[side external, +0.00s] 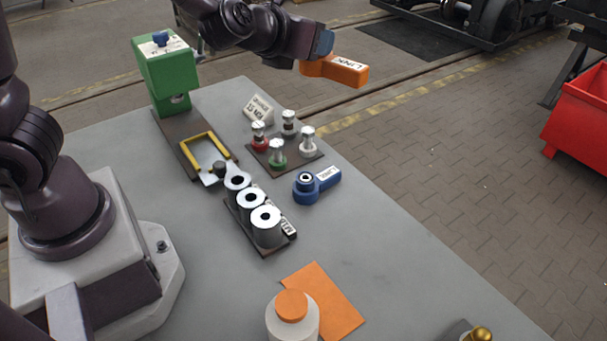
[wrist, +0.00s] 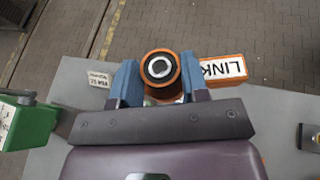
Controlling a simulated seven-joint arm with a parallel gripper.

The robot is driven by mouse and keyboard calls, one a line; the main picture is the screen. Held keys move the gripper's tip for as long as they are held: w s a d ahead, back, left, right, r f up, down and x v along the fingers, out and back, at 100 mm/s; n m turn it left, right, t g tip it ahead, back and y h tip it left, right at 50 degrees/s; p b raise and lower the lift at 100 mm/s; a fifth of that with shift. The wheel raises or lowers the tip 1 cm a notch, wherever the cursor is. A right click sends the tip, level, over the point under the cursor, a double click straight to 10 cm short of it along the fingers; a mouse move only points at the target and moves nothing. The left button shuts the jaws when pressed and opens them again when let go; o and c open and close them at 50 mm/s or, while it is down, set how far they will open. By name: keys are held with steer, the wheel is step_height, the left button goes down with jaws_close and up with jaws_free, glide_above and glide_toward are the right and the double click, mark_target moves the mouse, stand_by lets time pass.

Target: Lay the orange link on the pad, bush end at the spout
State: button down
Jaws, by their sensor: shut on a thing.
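My gripper (side external: 322,45) is shut on the orange link (side external: 338,71) and holds it high above the far table edge. In the wrist view, the link's round end (wrist: 160,70) sits between my two blue fingers (wrist: 160,82). A dark bush with a pale centre shows inside that end. The labelled bar of the link (wrist: 222,69) sticks out to the right past the fingers. The flat orange pad (side external: 331,300) lies on the table at the front, partly hidden by a white bottle with an orange cap (side external: 291,307). I cannot tell which part is the spout.
A green press (side external: 165,75) stands at the back left with a yellow-edged tray (side external: 207,155). A rack holds metal rings (side external: 251,198). A blue link (side external: 316,185) and a tray of small pins (side external: 283,146) lie nearby. A brass knob (side external: 479,333) is at the front. The right table is clear.

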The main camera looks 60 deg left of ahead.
mark_target(345, 81)
stand_by(0.3)
steer(key=d+f, duration=0.1)
steer(key=d, duration=0.1)
steer(key=d+f+m+h, duration=0.1)
steer(key=d, duration=0.1)
steer(key=d+f+h, duration=0.1)
steer(key=d+f, duration=0.1)
steer(key=d, duration=0.1)
steer(key=shift+s+m, duration=0.3)
steer(key=shift+m, duration=0.1)
steer(key=s+d+f+n+g+y, duration=0.1)
steer(key=s+d+f+n+y, duration=0.35)
steer(key=s+f, duration=0.45)
steer(key=s+a+f+n+g+y, duration=0.2)
steer(key=s+a+n+g+y, duration=0.2)
steer(key=s+n+g+y, duration=0.15)
steer(key=shift+t, duration=0.25)
steer(key=w+d+f, duration=0.1)
steer(key=w+f, duration=0.2)
steer(key=w, duration=0.1)
steer(key=w+d+f, duration=0.1)
steer(key=w+f, duration=0.2)
steer(key=w, duration=0.2)
steer(key=w+d+f, duration=0.1)
steer(key=w+f, duration=0.2)
steer(key=w, duration=0.2)
steer(key=shift+d+f, duration=0.1)
steer(key=shift+w+f, duration=0.1)
steer(key=shift+f, duration=1.55)
